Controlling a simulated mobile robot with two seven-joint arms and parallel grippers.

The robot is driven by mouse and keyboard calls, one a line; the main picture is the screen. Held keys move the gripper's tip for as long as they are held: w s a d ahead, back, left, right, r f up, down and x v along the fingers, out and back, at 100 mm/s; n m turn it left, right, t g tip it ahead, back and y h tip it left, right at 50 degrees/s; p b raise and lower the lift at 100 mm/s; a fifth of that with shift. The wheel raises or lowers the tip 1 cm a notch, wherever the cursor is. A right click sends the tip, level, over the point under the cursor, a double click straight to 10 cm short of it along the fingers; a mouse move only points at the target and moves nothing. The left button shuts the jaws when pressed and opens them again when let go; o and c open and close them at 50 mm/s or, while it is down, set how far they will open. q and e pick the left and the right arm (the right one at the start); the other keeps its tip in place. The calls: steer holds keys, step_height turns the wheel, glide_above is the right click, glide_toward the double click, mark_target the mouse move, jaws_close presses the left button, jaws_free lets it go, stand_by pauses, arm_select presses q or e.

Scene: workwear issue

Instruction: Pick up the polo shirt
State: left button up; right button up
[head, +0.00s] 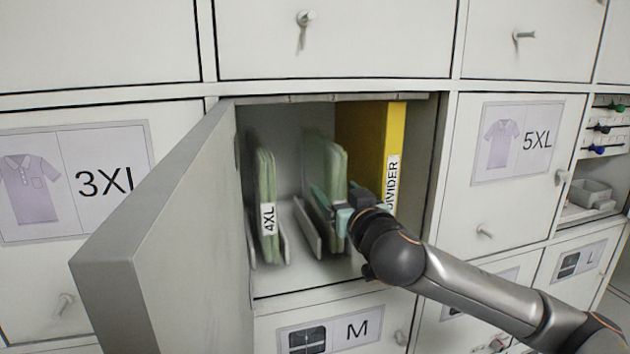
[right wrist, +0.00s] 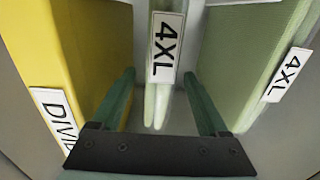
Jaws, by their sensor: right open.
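Two folded pale-green polo shirts stand upright in the open locker compartment. The right-hand polo shirt (head: 337,160) is beside the yellow divider; the left-hand polo shirt (head: 266,185) bears a 4XL tag. My right gripper (head: 335,205) reaches into the compartment at the front edge of the right-hand shirt and partly hides it. In the right wrist view the open green fingers (right wrist: 160,88) lie on either side of that shirt's narrow front edge (right wrist: 157,108), with its 4XL tag facing the camera. The left-hand shirt shows at the right there (right wrist: 238,60). My left gripper is out of view.
The yellow divider (head: 396,130) stands close right of the gripper. The open locker door (head: 175,240) swings out at the left. Low pale upright plates (head: 307,228) stand beside the shirts. Closed doors marked 3XL, 5XL (head: 515,150) and M surround the compartment.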

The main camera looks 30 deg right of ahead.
steer(key=shift+w+d, duration=0.1)
steer(key=shift+w, duration=0.2)
steer(key=shift+s, duration=0.1)
jaws_close()
stand_by(0.4)
steer(key=shift+r, duration=0.1)
